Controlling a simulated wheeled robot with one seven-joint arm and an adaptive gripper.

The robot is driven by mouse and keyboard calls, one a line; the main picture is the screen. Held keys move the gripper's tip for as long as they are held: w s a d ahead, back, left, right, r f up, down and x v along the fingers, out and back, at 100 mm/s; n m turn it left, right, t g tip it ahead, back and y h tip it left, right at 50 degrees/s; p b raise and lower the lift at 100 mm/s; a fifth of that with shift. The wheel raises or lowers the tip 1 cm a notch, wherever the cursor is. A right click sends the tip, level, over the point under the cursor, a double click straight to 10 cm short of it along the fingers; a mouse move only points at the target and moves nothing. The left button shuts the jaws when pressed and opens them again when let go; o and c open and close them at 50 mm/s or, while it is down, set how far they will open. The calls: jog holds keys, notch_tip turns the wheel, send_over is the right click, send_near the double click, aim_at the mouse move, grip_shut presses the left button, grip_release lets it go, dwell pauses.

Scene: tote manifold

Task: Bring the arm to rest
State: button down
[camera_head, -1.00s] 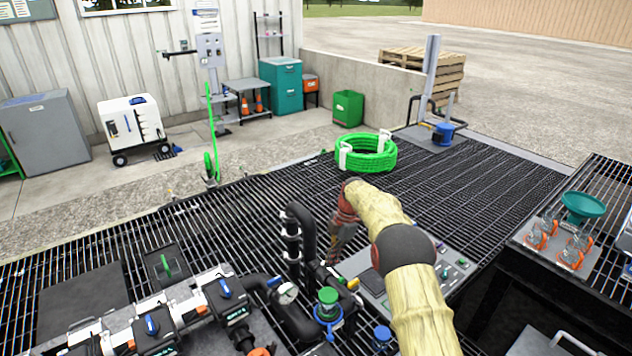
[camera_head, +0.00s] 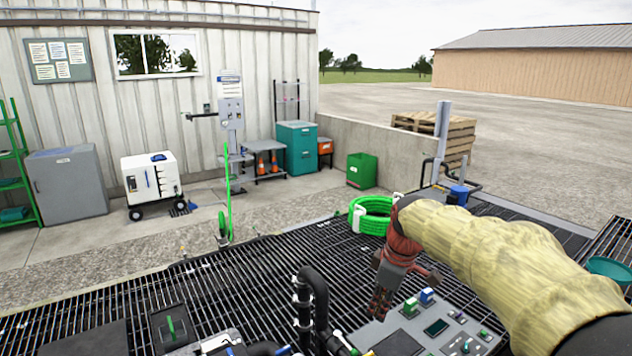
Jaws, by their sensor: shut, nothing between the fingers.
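My arm, in a pale yellow cover, comes in from the lower right of the head view and reaches toward the middle. My gripper (camera_head: 380,300) hangs from its end, pointing down, dark and reddish.
Black bent pipes (camera_head: 313,300) stand left of my gripper. A coiled green hose (camera_head: 371,222) lies on the grating (camera_head: 250,268) behind it. A teal funnel (camera_head: 610,268) is at the right edge. A white wheeled unit (camera_head: 151,181) stands far left.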

jog(key=s+d+r+m+t+h, duration=0.1)
jog(key=s+r+m, duration=0.15)
jog(key=s, duration=0.65)
jog(key=s+d+r+m+t, duration=0.15)
jog(key=s+m, duration=0.25)
jog(key=s, duration=0.4)
jog(key=s+d+f+m, duration=0.1)
jog(key=s+f+m, duration=0.1)
jog(key=s, duration=0.4)
jog(key=s+d+f+m+t, duration=0.1)
jog(key=s+f+m, duration=0.1)
jog(key=s, duration=0.5)
jog(key=shift+m+h, duration=0.3)
jog(key=shift+m, duration=0.55)
jog(key=shift+w+d+f, duration=0.1)
